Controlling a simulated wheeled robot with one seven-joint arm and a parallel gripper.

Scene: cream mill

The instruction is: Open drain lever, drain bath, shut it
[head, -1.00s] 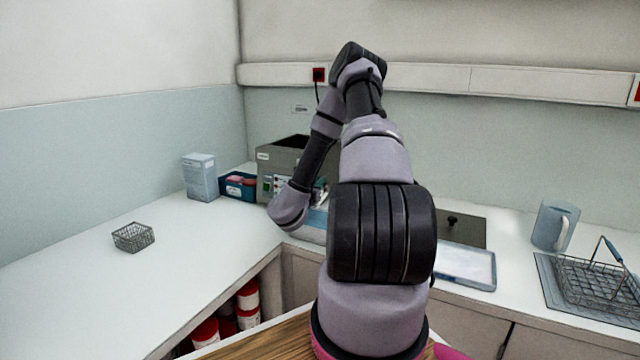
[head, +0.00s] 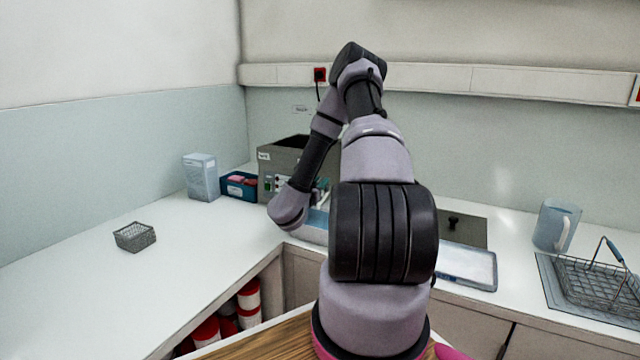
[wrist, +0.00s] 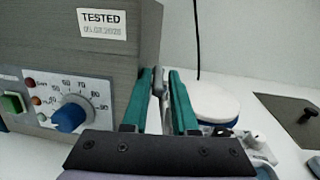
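The bath is a grey metal box (head: 283,160) at the back of the counter, partly hidden by my arm. In the wrist view its front panel (wrist: 105,65) fills the left, with a blue dial knob (wrist: 70,117) and a green switch (wrist: 14,103). My gripper (wrist: 163,76) has two teal fingers, apart, just right of the bath's panel. A small grey upright piece (wrist: 158,84), perhaps the drain lever, shows between the fingers; I cannot tell if they touch it. A pale pipe shows below it. In the head view my gripper is mostly hidden.
A white round lid or pad (wrist: 213,104) lies right of the fingers. A dark plate with a black knob (head: 453,222), a tray (head: 466,268), a jug (head: 555,226) and a wire basket (head: 600,285) stand to the right. The left counter is mostly clear around a small basket (head: 134,237).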

